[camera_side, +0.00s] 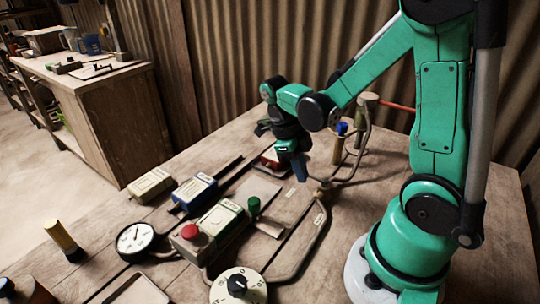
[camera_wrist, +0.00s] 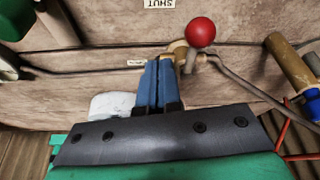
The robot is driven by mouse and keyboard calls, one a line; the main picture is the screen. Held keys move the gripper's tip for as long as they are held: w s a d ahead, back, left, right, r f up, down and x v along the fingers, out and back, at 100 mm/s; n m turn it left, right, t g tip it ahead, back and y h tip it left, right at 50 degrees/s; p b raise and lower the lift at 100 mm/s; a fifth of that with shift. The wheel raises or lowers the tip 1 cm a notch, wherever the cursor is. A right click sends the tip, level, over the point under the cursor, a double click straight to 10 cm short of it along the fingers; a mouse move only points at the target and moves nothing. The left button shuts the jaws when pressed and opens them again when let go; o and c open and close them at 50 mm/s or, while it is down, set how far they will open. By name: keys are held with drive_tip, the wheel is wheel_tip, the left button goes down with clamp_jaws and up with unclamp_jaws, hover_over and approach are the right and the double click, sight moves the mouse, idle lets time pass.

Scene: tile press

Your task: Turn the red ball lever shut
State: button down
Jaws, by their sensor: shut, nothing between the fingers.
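The red ball (camera_wrist: 201,32) of the lever shows in the wrist view, upper middle, just right of and beyond my fingertips. Below it is a tan valve fitting (camera_wrist: 180,48) on a grey pipe. A white label reading SHUT (camera_wrist: 158,3) lies at the top edge, to the left of the ball. My gripper (camera_wrist: 159,63) has its two blue fingers together with nothing between them. The tips are close to the fitting; I cannot tell whether they touch it. In the side view my gripper (camera_side: 299,178) points down over the bench, and I cannot make out the red ball there.
A blue-topped post (camera_side: 341,130) and bent pipes stand right of my gripper. A green knob (camera_side: 254,205), a red button (camera_side: 190,232), a gauge (camera_side: 134,238) and a dial (camera_side: 238,288) are nearer the camera. A corrugated wall (camera_side: 240,50) rises behind.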

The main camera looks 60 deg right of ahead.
drive_tip(key=shift+s+a+r, duration=0.25)
drive_tip(key=shift+s+a, duration=0.45)
drive_tip(key=shift+a, duration=0.2)
drive_tip(key=w+d+r, duration=0.2)
drive_tip(key=d+r, duration=0.1)
drive_tip(key=r, duration=0.5)
drive_tip(key=w+a+n+t, duration=0.1)
drive_tip(key=a+n+t, duration=0.4)
drive_tip(key=n, duration=1.2)
drive_tip(key=w+a+n+t, duration=0.2)
drive_tip(key=a+n+t, duration=0.2)
drive_tip(key=n, duration=1.2)
drive_tip(key=shift+w+a+n+t+y, duration=0.3)
drive_tip(key=shift+a+n+t, duration=0.1)
drive_tip(key=shift+t, duration=0.7)
